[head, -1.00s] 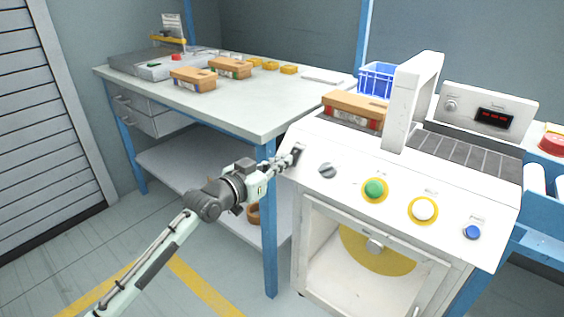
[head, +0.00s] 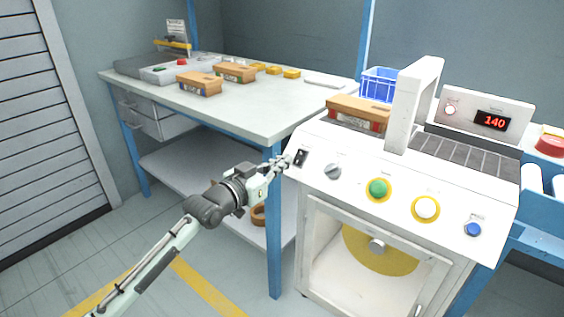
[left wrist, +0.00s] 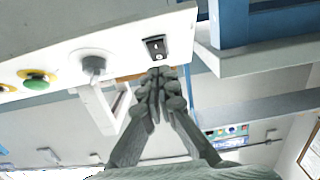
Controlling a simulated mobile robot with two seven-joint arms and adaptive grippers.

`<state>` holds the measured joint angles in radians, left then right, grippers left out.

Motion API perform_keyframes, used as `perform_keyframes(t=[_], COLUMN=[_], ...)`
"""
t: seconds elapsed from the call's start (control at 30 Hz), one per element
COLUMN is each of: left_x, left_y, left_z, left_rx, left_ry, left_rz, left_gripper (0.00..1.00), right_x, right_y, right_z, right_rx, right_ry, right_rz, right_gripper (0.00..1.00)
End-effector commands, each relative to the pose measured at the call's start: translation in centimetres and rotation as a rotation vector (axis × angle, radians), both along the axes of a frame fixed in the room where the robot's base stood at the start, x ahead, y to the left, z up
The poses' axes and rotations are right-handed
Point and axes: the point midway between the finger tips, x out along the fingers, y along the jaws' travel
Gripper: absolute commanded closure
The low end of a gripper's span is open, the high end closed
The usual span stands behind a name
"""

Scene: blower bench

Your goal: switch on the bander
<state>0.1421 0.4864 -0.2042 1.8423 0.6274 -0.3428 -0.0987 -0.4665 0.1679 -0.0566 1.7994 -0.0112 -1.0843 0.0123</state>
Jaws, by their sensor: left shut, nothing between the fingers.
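The bander (head: 400,178) is a white machine at the right with an arch on top. Its display (head: 493,121) is lit and reads 140 in red. A black rocker switch (head: 301,157) sits at the left end of its sloped front panel; it also shows in the left wrist view (left wrist: 156,47). My left gripper (head: 284,162) is shut and empty, its tips just left of the switch in the head view. In the left wrist view its fingertips (left wrist: 160,74) are just below the switch, seemingly a little apart from it. My right gripper is not in view.
The panel also carries a grey knob (head: 333,171), a green button (head: 378,188), a white button (head: 426,208) and a blue button (head: 473,229). A workbench (head: 262,118) with boxes stands at left. A box (head: 357,113) lies on the bander.

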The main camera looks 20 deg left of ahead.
Motion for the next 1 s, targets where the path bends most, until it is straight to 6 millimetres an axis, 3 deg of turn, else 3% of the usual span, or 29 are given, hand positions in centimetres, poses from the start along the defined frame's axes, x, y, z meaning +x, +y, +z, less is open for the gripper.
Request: perform_keyframes(t=[0.07, 0.3, 0.5, 1.0], left_x=[-0.2, -5.4, -8.3, -9.3], left_y=[0.1, 1.9, 3.0, 3.4], left_z=[0.6, -0.7, -0.9, -0.8], left_rx=[0.001, 0.003, 0.001, 0.0], left_ry=[0.002, 0.004, 0.003, -0.001], left_rz=[0.0, -0.001, 0.0, 0.0], left_gripper=[1.0, 1.0, 1.0, 1.0], right_x=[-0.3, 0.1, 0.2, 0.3], right_y=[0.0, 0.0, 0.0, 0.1], right_z=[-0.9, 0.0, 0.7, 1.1], right_rx=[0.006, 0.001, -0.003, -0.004], right_ry=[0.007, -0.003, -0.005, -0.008], right_rz=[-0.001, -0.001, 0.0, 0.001], right_gripper=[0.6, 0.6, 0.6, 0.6])
